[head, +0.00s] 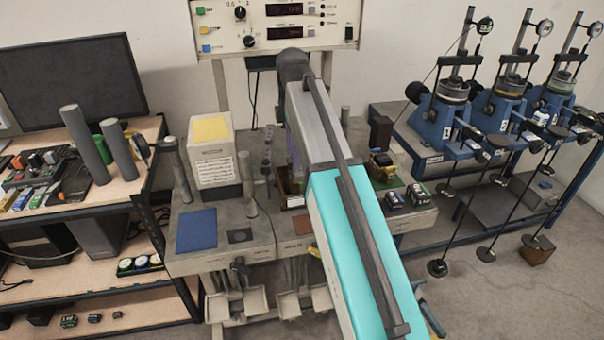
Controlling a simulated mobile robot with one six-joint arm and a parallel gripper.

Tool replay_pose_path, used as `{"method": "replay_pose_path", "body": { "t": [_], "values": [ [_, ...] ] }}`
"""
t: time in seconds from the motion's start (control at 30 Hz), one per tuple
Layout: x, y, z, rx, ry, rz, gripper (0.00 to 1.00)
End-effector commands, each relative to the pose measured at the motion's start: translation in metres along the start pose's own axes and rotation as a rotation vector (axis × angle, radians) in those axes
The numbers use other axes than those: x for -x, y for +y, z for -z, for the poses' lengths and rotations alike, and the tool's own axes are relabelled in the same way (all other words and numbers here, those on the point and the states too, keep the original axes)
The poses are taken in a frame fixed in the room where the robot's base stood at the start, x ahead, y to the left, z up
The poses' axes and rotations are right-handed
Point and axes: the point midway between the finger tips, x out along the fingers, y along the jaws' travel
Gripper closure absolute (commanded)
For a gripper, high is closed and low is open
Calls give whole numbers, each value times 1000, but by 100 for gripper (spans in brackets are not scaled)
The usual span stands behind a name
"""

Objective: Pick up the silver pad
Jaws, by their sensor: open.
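I cannot pick out a pad that is clearly silver. On the grey bench (180,266) in the middle lie a flat blue pad (197,230), a small dark pad (240,236) and a reddish-brown pad (303,225) partly covered by my arm. My arm, turquoise and grey, rises from the bottom right to a dark joint in front of the wall panel. It hides part of the bench behind it. My gripper is not visible; the arm may be covering it.
A white box with a yellow top (211,150) and upright grey posts (247,183) stand on the bench. Small devices (392,200) sit at its right. A cluttered wooden shelf with a monitor (70,80) is left. Blue test machines (445,120) with hanging weights stand right.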

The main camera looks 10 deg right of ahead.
Motion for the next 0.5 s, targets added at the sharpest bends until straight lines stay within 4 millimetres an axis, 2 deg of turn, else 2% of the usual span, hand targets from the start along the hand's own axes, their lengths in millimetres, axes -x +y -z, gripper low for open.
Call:
{"method": "replay_pose_path", "body": {
  "t": [0.3, 0.5],
  "values": [
    [-1, 0, 0, -1, 0, 0, 55],
    [-12, -1, 0, -1, 0, 1, 55]
  ]
}}
